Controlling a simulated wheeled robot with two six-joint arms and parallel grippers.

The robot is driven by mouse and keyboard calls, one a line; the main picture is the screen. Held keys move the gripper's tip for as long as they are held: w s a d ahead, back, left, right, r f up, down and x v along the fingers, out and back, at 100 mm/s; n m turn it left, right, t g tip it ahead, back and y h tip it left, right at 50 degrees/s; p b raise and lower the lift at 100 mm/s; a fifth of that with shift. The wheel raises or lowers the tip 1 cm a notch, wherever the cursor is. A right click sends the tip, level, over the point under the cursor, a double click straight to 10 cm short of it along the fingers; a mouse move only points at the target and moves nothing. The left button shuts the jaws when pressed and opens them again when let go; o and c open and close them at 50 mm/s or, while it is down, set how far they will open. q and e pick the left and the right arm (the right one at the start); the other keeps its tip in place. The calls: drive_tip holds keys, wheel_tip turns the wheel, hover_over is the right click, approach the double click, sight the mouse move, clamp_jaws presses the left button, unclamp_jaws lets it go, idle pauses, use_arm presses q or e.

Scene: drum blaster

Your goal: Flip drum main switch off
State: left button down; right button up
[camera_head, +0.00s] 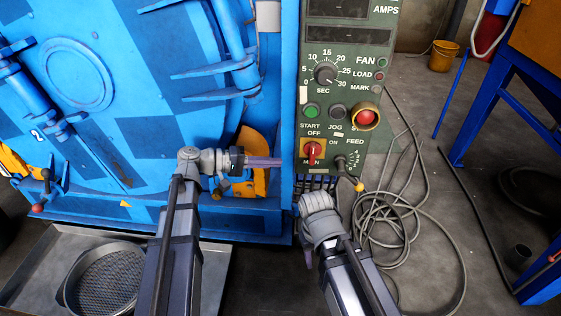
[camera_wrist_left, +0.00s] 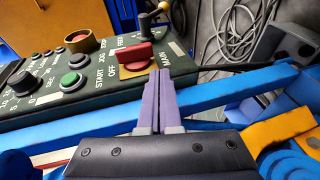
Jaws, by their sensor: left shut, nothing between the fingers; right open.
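The main switch (camera_head: 313,151) is a red handle on a yellow plate, low on the green control panel (camera_head: 354,62). Its handle stands upright, in line with the OFF label above it; ON is printed to its upper right. The switch also shows in the left wrist view (camera_wrist_left: 134,56). My left gripper (camera_head: 281,162) is shut and empty, its purple fingers pointing at the panel's left edge, just left of the switch. In the left wrist view its fingertips (camera_wrist_left: 159,73) are close beside the switch, apparently not touching. My right gripper (camera_head: 308,257) is below the panel, fingers mostly hidden.
A knob with a yellow tip (camera_head: 348,168) sits right of the switch, and a red button in a yellow collar (camera_head: 366,117) is above right. The blue drum machine (camera_head: 150,130) fills the left. Coiled cables (camera_head: 400,225) lie on the floor at right.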

use_arm(q)
drive_tip(key=f+v, duration=0.1)
drive_tip(key=v, duration=0.5)
drive_tip(key=shift+a, duration=0.4)
drive_tip(key=shift+s+d+f, duration=0.1)
drive_tip(key=s+d+f+m+g+y+p, duration=0.3)
drive_tip(key=s+d+f+g+y+p, duration=0.25)
drive_tip(key=s+d, duration=0.4)
drive_tip(key=s+f+m+y+p, duration=0.3)
drive_tip(key=s+y, duration=0.4)
drive_tip(key=y, duration=0.3)
wheel_tip(320, 180, up, 38)
drive_tip(key=a+p, duration=0.1)
drive_tip(key=p, duration=3.7)
drive_tip(key=shift+s+t+y, duration=0.2)
drive_tip(key=shift+t+y, duration=0.15)
drive_tip(key=shift+f, duration=0.1)
